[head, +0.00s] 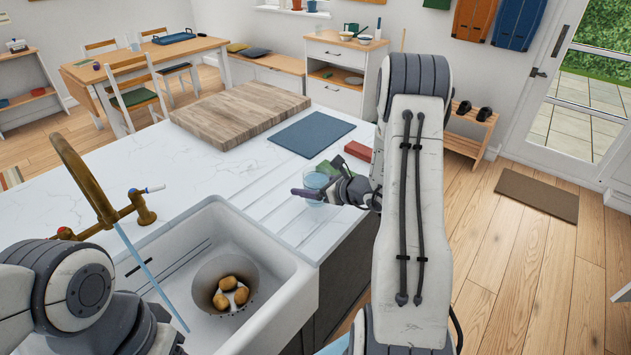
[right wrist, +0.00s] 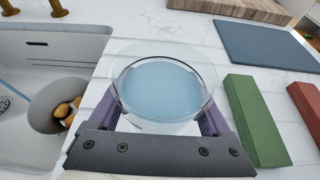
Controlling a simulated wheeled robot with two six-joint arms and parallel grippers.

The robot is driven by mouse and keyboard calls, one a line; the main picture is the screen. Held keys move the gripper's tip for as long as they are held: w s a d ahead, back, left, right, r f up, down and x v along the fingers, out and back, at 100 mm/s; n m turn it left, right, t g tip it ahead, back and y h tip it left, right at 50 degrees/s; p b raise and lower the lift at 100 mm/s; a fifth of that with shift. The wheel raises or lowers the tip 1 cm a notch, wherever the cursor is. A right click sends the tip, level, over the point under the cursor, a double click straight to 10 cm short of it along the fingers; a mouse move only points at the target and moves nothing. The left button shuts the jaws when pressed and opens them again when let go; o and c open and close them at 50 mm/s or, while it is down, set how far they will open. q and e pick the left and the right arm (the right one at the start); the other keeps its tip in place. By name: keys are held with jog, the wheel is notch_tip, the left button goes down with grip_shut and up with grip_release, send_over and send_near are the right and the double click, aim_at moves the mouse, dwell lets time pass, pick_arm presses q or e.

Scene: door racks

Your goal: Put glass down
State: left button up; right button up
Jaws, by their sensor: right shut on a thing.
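A clear glass (head: 316,184) with pale blue water in it is between the fingers of my right gripper (head: 318,192), over the grooved worktop right of the sink. In the right wrist view the glass (right wrist: 165,85) is upright, with the purple fingers (right wrist: 165,115) on both sides of it. I cannot tell whether its base touches the worktop (head: 265,197). My left arm shows at the lower left of the head view, but its gripper does not show.
The white sink (head: 295,290) holds a grey bowl (head: 205,285) of potatoes, and water runs from the brass tap (head: 80,180). A green block (right wrist: 252,118), a red block (right wrist: 306,105), a blue mat (head: 311,133) and a wooden board (head: 240,112) lie on the worktop.

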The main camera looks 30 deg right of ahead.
notch_tip(320, 180, down, 3)
jog(key=shift+f+p, duration=0.15)
jog(key=shift+p, duration=0.3)
jog(key=shift+f, duration=0.1)
jog(key=shift+f+b, duration=0.15)
jog(key=shift+b, duration=0.15)
jog(key=o, duration=1.4)
jog(key=shift+c, duration=0.2)
